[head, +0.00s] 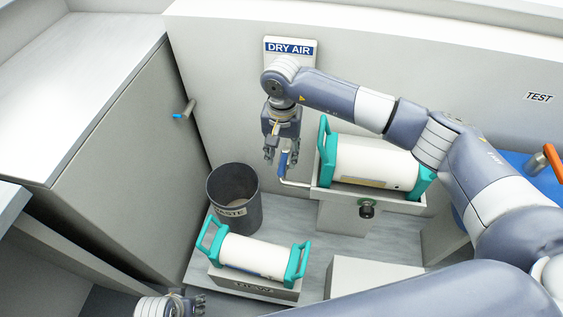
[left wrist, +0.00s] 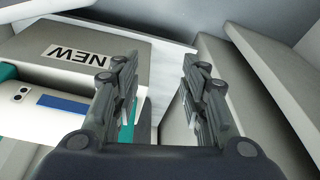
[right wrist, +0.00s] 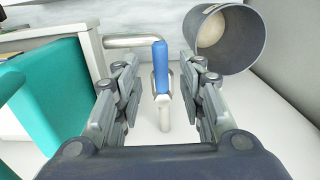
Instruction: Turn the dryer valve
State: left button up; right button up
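The valve has a blue lever (head: 283,163) on a bent metal pipe (head: 296,184) beside the dryer cradle, below the DRY AIR sign (head: 290,48). My right gripper (head: 281,160) points down over the lever. In the right wrist view the blue lever (right wrist: 161,65) stands between the open fingers, with gaps on both sides. A white canister with teal end handles (head: 372,163) lies in the cradle. My left gripper (head: 188,306) is at the bottom edge of the head view; its fingers (left wrist: 160,80) are open and empty in the left wrist view.
A dark waste bin (head: 234,198) stands left of the valve; it is close in the right wrist view (right wrist: 222,40). A second canister (head: 254,254) lies on the NEW stand (head: 252,287). Another small blue-handled valve (head: 184,112) is on the left wall.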

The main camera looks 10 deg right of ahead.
aim_at(282, 166)
pick_arm(q)
jog(key=shift+w+r, duration=0.1)
jog(key=shift+r, duration=0.75)
pick_arm(e)
jog(key=shift+f, duration=2.2)
jog(key=shift+c, duration=0.6)
grip_shut()
